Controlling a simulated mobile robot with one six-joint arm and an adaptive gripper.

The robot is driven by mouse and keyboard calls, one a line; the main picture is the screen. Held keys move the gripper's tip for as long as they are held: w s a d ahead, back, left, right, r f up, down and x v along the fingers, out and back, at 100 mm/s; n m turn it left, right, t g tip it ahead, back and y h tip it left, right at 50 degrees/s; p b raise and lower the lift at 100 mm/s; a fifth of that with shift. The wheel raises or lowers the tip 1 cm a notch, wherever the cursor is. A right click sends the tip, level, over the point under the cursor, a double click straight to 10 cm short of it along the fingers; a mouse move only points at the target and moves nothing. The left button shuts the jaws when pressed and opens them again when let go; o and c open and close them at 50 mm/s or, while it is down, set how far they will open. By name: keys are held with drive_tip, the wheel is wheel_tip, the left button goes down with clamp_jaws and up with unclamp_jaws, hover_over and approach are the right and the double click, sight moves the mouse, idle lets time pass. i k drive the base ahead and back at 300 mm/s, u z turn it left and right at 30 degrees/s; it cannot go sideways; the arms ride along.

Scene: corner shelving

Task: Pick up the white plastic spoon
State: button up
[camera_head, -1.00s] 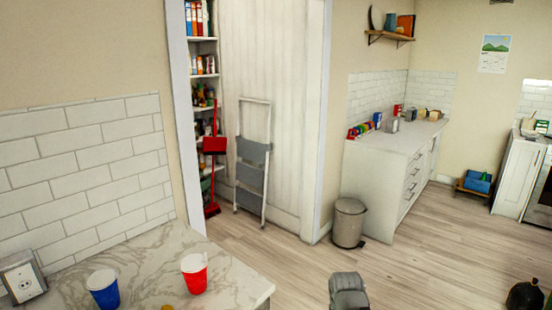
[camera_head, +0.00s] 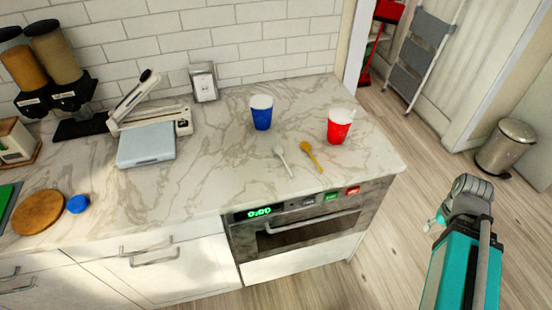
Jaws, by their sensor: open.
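The white plastic spoon (camera_head: 284,161) lies on the marble counter (camera_head: 222,160), near its front edge above the oven. Its bowl end points toward the back and its handle toward the front. A yellow-brown spoon (camera_head: 312,156) lies just to its right, apart from it. My arm (camera_head: 467,245) shows at the lower right, over the floor and well away from the spoon. The jaws of my gripper cannot be made out in this view.
A blue cup (camera_head: 262,113) and a red cup (camera_head: 339,127) stand behind the spoons. A scale (camera_head: 147,146), a napkin holder (camera_head: 204,83) and a round wooden board (camera_head: 38,212) are further left. An oven (camera_head: 295,233) is below. Counter around the spoon is clear.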

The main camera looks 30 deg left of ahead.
sight(278, 151)
drive_tip(key=u, duration=1.4)
